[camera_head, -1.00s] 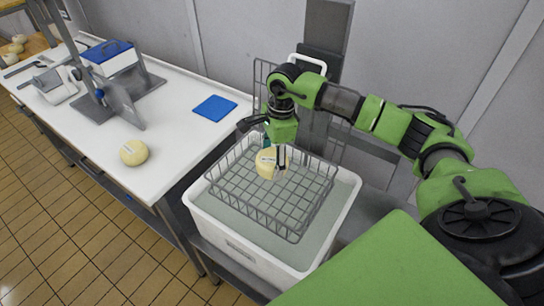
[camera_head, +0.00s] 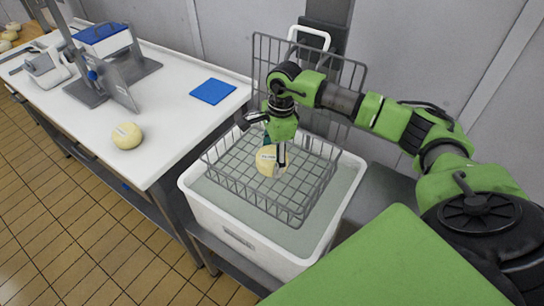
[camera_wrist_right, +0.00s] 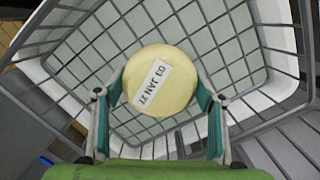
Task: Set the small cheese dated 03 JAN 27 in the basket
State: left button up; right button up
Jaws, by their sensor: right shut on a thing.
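A small pale yellow cheese (camera_head: 267,160) is held in my right gripper (camera_head: 272,150), inside the wire basket's rim. In the right wrist view the cheese (camera_wrist_right: 160,80) carries a white label reading 03 JAN 27. The two fingers of the right gripper (camera_wrist_right: 160,105) press on its left and right sides. The wire basket (camera_head: 299,214) hangs in a white tub, and its grid floor shows under the cheese. I cannot tell whether the cheese touches the basket floor. My left gripper is not in view.
The white tub (camera_head: 262,258) surrounds the basket. A white table (camera_head: 165,115) on the left bears another round cheese (camera_head: 127,135), a blue square mat (camera_head: 213,91) and a slicer-like metal device (camera_head: 118,84). A tall wire panel (camera_head: 345,80) stands behind the basket.

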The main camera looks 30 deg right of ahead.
jog(key=shift+f+b, duration=0.7)
jog(key=shift+b, duration=0.05)
dwell(0.9)
jog(key=o, duration=1.5)
jog(key=shift+o, duration=0.2)
jog(key=shift+r+p, duration=2)
jog(key=shift+r, duration=1.55)
